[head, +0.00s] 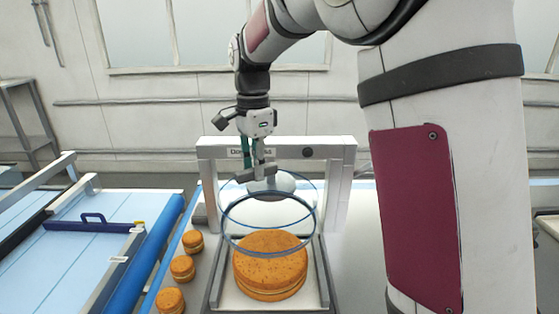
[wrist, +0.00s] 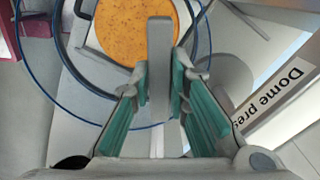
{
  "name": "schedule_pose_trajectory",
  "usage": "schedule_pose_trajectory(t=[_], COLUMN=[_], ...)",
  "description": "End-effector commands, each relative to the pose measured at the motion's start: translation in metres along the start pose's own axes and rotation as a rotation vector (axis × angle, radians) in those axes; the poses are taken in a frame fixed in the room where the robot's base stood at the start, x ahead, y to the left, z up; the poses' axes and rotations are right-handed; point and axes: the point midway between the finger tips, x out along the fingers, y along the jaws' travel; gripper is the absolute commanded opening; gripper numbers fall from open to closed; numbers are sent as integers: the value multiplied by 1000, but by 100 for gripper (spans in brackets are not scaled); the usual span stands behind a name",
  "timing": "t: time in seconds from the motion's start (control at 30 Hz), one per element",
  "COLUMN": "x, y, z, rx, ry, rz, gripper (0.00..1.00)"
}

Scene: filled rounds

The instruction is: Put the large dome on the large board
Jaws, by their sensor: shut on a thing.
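My gripper (head: 262,168) is shut on a grey bar-like handle (wrist: 159,75), which stands between its green-padded fingers in the wrist view. The large dome looks see-through; I make it out mainly by its dark blue ring (head: 228,238) and a thinner blue ring behind it. The rings also show in the wrist view (wrist: 64,62). The dome hangs below my gripper, over or around a large round orange-brown cake (head: 268,268). Whether its rim touches anything is unclear. I cannot clearly pick out the large board; the cake hides what lies under it.
A white frame (head: 347,180) labelled "Dome press" stands around the work spot. Several small filled rounds (head: 183,268) sit in a row at left. A blue-edged conveyor (head: 150,255) with a blue-handled tool (head: 92,224) lies farther left. Pale table shows right of the frame.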

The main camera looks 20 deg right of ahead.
Motion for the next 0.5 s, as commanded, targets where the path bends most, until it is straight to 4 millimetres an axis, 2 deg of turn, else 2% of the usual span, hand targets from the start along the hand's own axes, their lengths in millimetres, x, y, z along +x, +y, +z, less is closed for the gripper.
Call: schedule_pose_trajectory(t=[0.1,0.23,0.5], x=[0,5,26], y=[0,-1,-2], z=[8,9,8], rx=[-12,-13,-12], ry=[1,1,1], rz=[-1,-1,2], gripper=[0,0,0])
